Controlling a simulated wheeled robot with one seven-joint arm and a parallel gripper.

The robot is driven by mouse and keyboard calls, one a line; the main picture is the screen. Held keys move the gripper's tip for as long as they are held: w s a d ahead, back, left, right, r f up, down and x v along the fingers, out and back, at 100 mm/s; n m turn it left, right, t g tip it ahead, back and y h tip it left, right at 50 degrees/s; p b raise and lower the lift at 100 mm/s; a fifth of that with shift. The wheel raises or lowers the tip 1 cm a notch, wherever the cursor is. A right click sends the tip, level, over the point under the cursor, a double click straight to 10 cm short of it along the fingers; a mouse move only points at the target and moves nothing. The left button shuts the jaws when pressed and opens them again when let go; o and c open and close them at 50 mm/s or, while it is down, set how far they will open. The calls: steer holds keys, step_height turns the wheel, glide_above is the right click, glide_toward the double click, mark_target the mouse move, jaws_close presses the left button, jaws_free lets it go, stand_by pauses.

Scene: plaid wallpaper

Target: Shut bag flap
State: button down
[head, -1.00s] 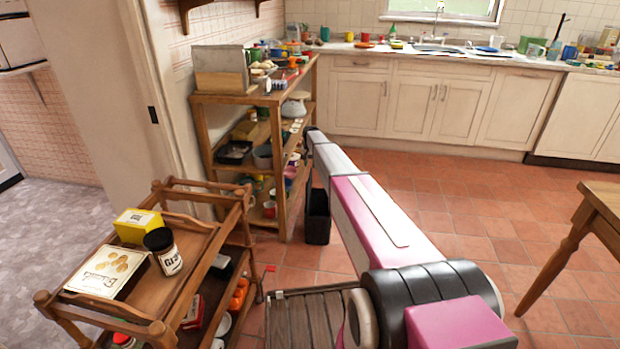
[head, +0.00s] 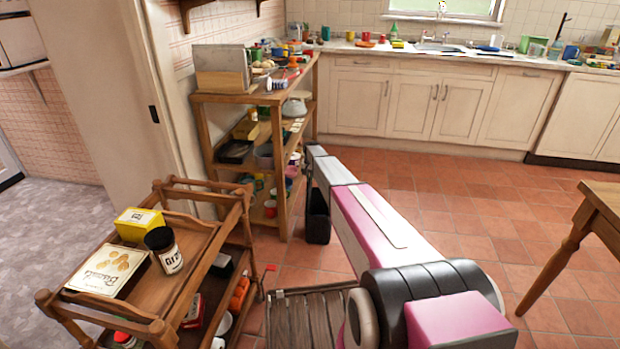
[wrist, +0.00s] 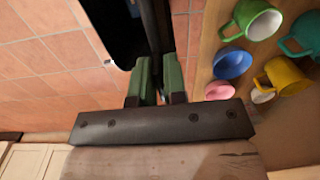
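A tall black open-topped holder, seemingly the bag (head: 317,218), stands on the tiled floor at the right of the shelf's foot. It also shows in the wrist view as a dark opening (wrist: 118,35). A dark upright strip, which may be its flap or wall (wrist: 154,25), runs down between the green fingers of my gripper (wrist: 158,82). The fingers are a narrow gap apart; I cannot tell whether they touch the strip. In the head view my arm reaches forward to just above the black holder, and the fingers are hidden there.
A wooden shelf (head: 285,160) with crockery stands close left of the holder; its mugs (wrist: 285,75) fill the wrist view's right. A wooden trolley (head: 150,290) is at front left, a grey slatted piece (head: 308,315) at the bottom.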

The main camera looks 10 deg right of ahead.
steer(key=shift+d, duration=0.1)
steer(key=s+d+f+t+y, duration=0.2)
steer(key=d+f+y, duration=0.1)
steer(key=d+y, duration=0.4)
steer(key=s+d+f+t+y, duration=0.1)
steer(key=d+f+y, duration=0.4)
steer(key=f, duration=0.9)
steer(key=shift+s+d+y, duration=0.4)
steer(key=shift+s+d, duration=0.05)
steer(key=shift+d, duration=1.2)
steer(key=shift+f, duration=0.15)
